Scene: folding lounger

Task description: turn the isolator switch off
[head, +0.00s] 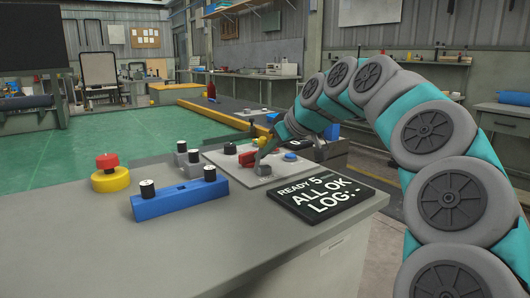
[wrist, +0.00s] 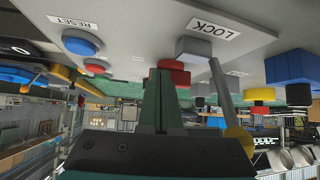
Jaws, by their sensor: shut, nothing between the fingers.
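A light panel (head: 225,158) lies on the bench top. A red part (head: 248,159), possibly the isolator switch, stands on it; red also shows behind my fingers in the wrist view (wrist: 180,77). No isolator label is readable, and its setting cannot be told. A grey block (wrist: 192,49) beside the LOCK label carries a slanted grey lever (wrist: 223,88); the block also shows in the head view (head: 264,171). My gripper (head: 268,149) is shut and empty, low over the panel near the red part. In the wrist view its fingers (wrist: 158,85) are together; contact is unclear.
A blue button (wrist: 82,42) is by the RESET label. A dark display (head: 320,198) reads READY 5, ALL OK, LOG. A blue block with black knobs (head: 180,199) and a red-and-yellow button (head: 109,174) stand left. The front of the bench top (head: 90,245) is clear.

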